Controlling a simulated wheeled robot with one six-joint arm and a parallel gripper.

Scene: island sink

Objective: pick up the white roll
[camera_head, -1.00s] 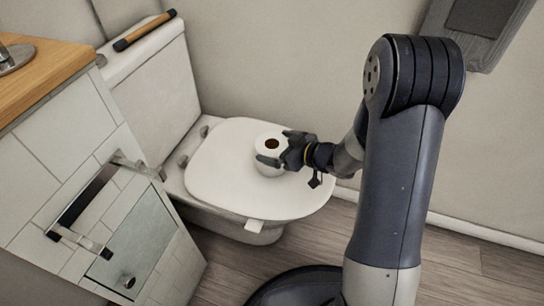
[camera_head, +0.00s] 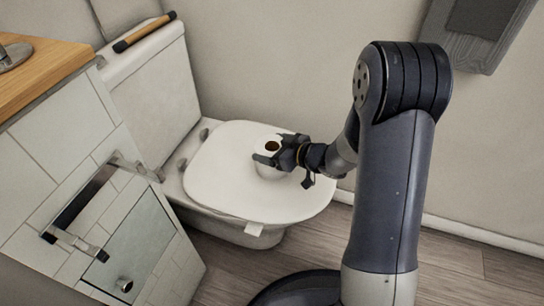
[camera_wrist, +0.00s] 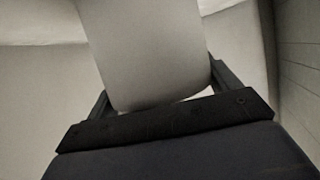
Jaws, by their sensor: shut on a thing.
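The white roll (camera_head: 268,170) is upright over the closed white toilet lid (camera_head: 225,180), with its dark core hole facing up. My gripper (camera_head: 272,158) reaches it from the right and is shut on it, one finger on each side. In the wrist view the roll (camera_wrist: 150,50) fills the middle between the two fingers. Whether the roll's base touches the lid or is just above it I cannot tell. The gripper hides part of the roll's right side.
The toilet tank (camera_head: 155,85) stands behind the lid, with a wooden-handled bar (camera_head: 145,33) on top. A tiled cabinet (camera_head: 60,150) with a metal towel bar (camera_head: 80,195) and wooden counter (camera_head: 40,70) is at left. Wood-look floor (camera_head: 450,262) lies right.

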